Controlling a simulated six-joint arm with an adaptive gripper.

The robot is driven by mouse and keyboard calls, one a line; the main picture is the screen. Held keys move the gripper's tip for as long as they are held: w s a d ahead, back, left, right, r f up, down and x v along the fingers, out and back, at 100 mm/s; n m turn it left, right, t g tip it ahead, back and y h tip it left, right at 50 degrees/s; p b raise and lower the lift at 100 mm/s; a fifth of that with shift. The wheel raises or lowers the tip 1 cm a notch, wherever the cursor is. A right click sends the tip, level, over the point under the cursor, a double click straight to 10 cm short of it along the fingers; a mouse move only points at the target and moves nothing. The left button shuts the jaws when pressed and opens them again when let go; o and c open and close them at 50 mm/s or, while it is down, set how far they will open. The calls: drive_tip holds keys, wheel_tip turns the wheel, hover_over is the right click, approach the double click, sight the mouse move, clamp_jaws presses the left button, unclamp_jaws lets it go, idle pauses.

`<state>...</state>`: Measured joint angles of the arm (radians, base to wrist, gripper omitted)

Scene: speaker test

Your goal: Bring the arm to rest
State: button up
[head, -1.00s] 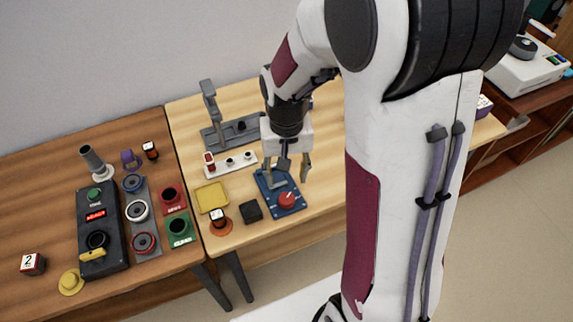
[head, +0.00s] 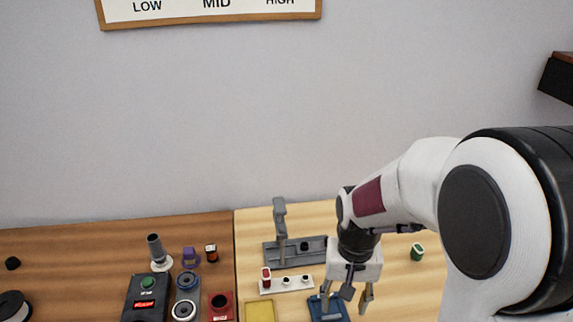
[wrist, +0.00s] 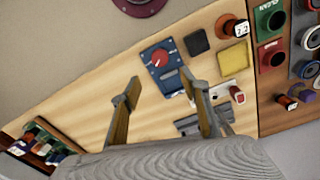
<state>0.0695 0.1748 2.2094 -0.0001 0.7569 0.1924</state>
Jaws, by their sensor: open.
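My gripper (head: 356,296) is open and empty above the light wooden table (head: 405,285), at the right of the blue device (head: 328,308) in the head view. In the wrist view my gripper (wrist: 165,97) shows two fingers spread apart with nothing between them. The blue device (wrist: 173,82) with its red knob (wrist: 160,57) lies beyond the fingertips there. My arm comes in from the right side of the head view and bends down to the gripper.
A grey stand (head: 280,222) and a white strip with pegs (head: 287,284) are left of the gripper. A yellow tray (head: 260,312) is nearby. A darker table (head: 90,250) holds a black control box (head: 145,296). A green item (head: 417,251) stands at right.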

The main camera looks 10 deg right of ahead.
drive_tip(key=s+a+r+n+t, duration=0.2)
drive_tip(key=s+r+t, duration=0.3)
drive_tip(key=s+r, duration=0.9)
drive_tip(key=shift+a+r+n+t, duration=0.3)
drive_tip(key=shift+r+n, duration=0.2)
drive_tip(key=shift+r, duration=0.55)
